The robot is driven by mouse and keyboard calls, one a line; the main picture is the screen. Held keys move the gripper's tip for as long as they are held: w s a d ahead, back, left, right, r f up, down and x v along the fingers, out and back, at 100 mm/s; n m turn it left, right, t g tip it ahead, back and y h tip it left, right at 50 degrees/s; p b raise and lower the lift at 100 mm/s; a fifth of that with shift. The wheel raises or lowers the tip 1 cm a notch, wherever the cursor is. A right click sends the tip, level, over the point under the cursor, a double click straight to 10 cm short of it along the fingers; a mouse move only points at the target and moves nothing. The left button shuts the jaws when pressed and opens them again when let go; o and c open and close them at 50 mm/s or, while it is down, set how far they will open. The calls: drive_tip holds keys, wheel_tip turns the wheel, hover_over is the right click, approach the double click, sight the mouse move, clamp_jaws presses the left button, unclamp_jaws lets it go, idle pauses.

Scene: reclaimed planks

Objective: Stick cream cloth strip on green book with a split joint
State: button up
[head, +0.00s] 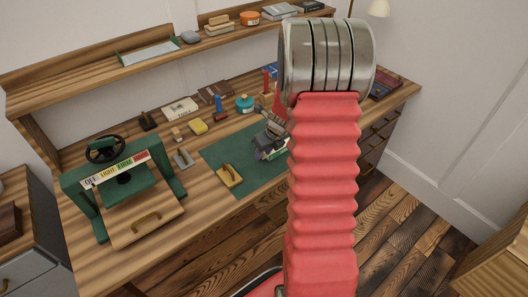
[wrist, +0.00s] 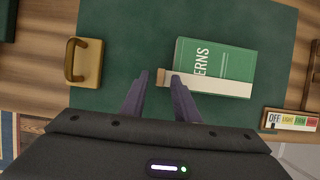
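The green book (wrist: 222,58), with the white letters "ERNS" on its cover, lies on the green mat in the wrist view. A cream band (wrist: 215,87), which looks like the cloth strip, runs along the book's edge nearest me, and its left end sticks out past the book. I cannot tell whether it is stuck down. My gripper (wrist: 160,76) is open, its two dark fingers apart, with the band's left end between or just beyond the tips. In the head view my gripper (head: 268,148) is over the mat, and the book is mostly hidden there.
A tan block with a handle (head: 229,176) lies on the green mat (head: 222,152). A green press (head: 123,180) with a wheel and an OFF-to-HARD scale stands at the left. Several small tools and a teal jar (head: 244,104) line the back, below a shelf (head: 120,65).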

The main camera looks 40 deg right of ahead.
drive_tip(key=shift+r, duration=0.1)
drive_tip(key=v, duration=1.3)
drive_tip(key=shift+r, duration=0.25)
idle(0.6)
drive_tip(key=s+a+r+n, duration=0.4)
drive_tip(key=s+a+n, duration=0.2)
drive_tip(key=a+n, duration=0.3)
drive_tip(key=s+a+r+n, duration=0.4)
drive_tip(key=a+n, duration=0.5)
drive_tip(key=n, duration=0.5)
drive_tip(key=s+a+r+n+t, duration=0.1)
drive_tip(key=s+a+r+n, duration=0.4)
drive_tip(key=s+a+n, duration=0.3)
drive_tip(key=a+n, duration=0.1)
drive_tip(key=n, duration=0.3)
drive_tip(key=shift+a+n, duration=0.3)
